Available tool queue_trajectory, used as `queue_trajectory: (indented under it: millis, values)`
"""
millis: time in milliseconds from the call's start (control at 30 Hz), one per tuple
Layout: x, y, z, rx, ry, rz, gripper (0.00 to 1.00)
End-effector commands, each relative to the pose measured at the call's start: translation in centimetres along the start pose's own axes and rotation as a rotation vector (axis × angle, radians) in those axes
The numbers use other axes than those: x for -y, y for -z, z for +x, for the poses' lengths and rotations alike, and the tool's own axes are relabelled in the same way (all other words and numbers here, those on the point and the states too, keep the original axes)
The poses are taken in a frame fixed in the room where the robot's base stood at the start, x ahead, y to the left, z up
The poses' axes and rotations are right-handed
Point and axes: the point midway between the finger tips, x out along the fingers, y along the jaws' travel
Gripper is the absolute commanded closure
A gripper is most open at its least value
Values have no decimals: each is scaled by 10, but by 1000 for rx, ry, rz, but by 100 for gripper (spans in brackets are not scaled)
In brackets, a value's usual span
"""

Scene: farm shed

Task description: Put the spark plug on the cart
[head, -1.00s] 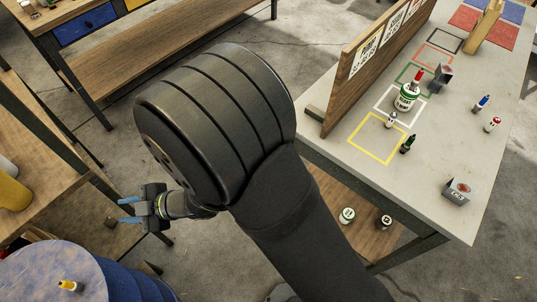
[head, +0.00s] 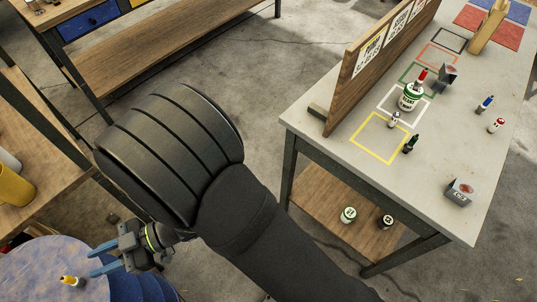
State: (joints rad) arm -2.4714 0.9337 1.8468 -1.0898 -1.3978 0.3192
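My gripper (head: 102,258) is at the lower left in the head view, its two blue fingertips apart with nothing between them. It points left, over or beside the blue drum (head: 30,260). A small yellow piece with a pale end (head: 72,281) is on the drum top, just left of and below the fingertips; it is too small to tell whether it is the spark plug. Another small white-and-dark piece (head: 394,119) stands by the yellow outline on the right table. I cannot tell for sure which surface is the cart.
The grey-topped table (head: 450,190) holds coloured outlines, a white-green bottle (head: 409,98), several small coloured pieces and a metal holder (head: 460,191). A wooden board (head: 375,70) stands along its left edge. A wooden bench (head: 40,200) with a yellow cup (head: 14,186) is at left.

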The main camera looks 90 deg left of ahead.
Motion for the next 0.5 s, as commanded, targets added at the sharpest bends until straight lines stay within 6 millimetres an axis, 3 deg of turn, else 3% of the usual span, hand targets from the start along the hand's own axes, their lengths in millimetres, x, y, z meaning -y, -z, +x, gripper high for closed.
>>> queue_trajectory:
  millis: [100, 500]
  values:
    - [1, 0, 20, -1, 2, -1, 69]
    - [-1, -4, 52, 0, 2, -1, 69]
